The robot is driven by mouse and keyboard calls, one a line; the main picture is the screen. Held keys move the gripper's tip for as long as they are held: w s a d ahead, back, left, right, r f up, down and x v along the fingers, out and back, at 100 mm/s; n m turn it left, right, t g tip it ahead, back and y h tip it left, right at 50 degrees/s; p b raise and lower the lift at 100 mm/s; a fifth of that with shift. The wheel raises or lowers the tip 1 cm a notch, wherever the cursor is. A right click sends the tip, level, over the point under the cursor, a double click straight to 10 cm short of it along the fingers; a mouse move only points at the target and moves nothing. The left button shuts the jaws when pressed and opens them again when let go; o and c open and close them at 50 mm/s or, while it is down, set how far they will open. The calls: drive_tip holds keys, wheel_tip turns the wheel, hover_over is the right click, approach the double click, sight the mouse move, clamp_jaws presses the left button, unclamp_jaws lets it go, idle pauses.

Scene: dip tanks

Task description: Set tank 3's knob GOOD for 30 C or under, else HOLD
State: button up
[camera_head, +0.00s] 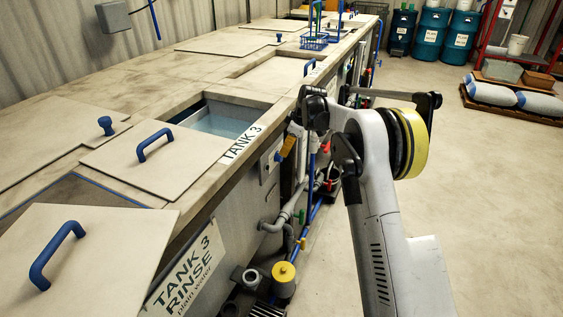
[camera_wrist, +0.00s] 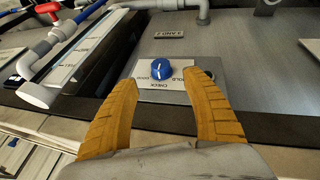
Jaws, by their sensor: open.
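In the wrist view a blue knob (camera_wrist: 161,67) with a white pointer mark sits on a pale label plate (camera_wrist: 150,88). The plate carries small words, among them CHECK and HOLD; I cannot tell which word the mark points at. My gripper (camera_wrist: 163,80) is open, its two yellow fingers apart with the knob between and beyond their tips, apparently not touching. In the head view the tank 3 sign (camera_head: 243,142) is on the bench rim beside a partly uncovered tank of liquid (camera_head: 218,121). My gripper's yellow finger (camera_head: 287,146) shows near the tank's front wall. No temperature reading is legible.
Pipes with a red-handled valve (camera_wrist: 42,9) run at the upper left of the wrist view. In the head view, grey pipes (camera_head: 285,217) and a yellow-capped fitting (camera_head: 284,272) stick out below the bench front. The floor to the right (camera_head: 490,200) is clear.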

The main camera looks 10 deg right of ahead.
sight(281, 161)
drive_tip(key=b+x, duration=0.2)
drive_tip(key=x, duration=0.7)
drive_tip(key=shift+w+f+b, duration=0.1)
drive_tip(key=shift+f+b, duration=0.15)
drive_tip(key=shift+b, duration=0.15)
drive_tip(key=c, duration=1.2)
